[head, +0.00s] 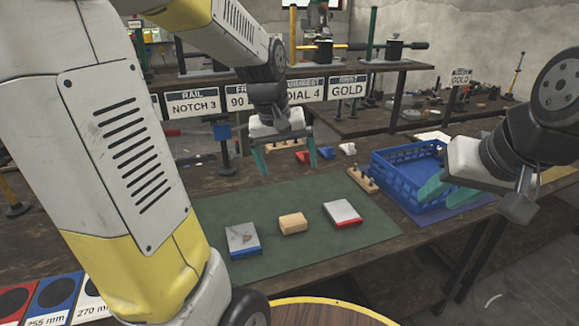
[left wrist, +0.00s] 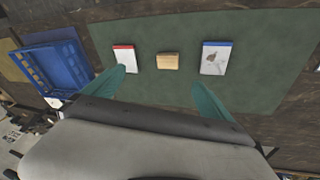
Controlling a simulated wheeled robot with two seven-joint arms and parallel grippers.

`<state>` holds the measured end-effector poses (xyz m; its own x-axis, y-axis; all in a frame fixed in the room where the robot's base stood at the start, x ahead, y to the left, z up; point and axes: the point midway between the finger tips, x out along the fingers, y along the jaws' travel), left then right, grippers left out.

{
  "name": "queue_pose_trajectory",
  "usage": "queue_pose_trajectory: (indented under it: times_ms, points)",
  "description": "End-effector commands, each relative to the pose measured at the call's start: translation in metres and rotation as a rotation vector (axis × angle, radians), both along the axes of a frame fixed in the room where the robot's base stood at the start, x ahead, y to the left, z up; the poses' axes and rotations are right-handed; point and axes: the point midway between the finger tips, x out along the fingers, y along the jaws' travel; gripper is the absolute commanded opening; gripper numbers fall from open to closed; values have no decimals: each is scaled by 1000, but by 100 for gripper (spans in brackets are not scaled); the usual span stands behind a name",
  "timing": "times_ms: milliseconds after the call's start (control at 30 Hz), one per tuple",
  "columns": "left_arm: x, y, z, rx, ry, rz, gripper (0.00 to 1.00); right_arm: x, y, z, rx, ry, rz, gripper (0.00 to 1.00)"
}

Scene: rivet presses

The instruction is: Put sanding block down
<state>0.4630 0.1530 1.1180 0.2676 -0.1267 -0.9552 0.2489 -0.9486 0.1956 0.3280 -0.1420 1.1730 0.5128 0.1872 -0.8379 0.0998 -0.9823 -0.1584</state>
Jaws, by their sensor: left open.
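A tan block (head: 292,223), which looks like the sanding block, lies on the green mat (head: 370,228) between two flat boxes. It also shows in the left wrist view (left wrist: 168,61). My left gripper (head: 287,158) is open and empty, raised above the back of the mat, clear of the block. In the left wrist view its two teal fingers (left wrist: 158,77) are spread wide, with the block beyond them. My right gripper (head: 447,192) hangs by the blue crate at the right. Its teal fingers look apart, with nothing visible between them.
A blue-edged box (head: 243,240) and a red-edged box (head: 343,213) flank the block. A blue crate (head: 397,184) and a wooden peg strip (head: 362,180) stand to the right. Signs such as GOLD (head: 347,88) line the shelf behind. The mat's front is clear.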

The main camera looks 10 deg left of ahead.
Motion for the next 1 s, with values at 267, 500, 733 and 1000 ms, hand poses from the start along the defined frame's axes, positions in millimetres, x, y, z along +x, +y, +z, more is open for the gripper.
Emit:
queue_pose_trajectory:
  times_ms: [267, 500, 733, 1000]
  points:
    - [-96, -7, 50, 28, -226, -207, 96, 0, 0, 0, 0, 0, 0, 36]
    - [-132, -11, 55, 60, -315, -290, 96, 0, 0, 0, 0, 0, 0, 36]
    - [-135, -11, 54, 64, -321, -299, 96, 0, 0, 0, 0, 0, 0, 36]
    - [-134, -11, 54, 62, -321, -297, 96, 0, 0, 0, 0, 0, 0, 36]
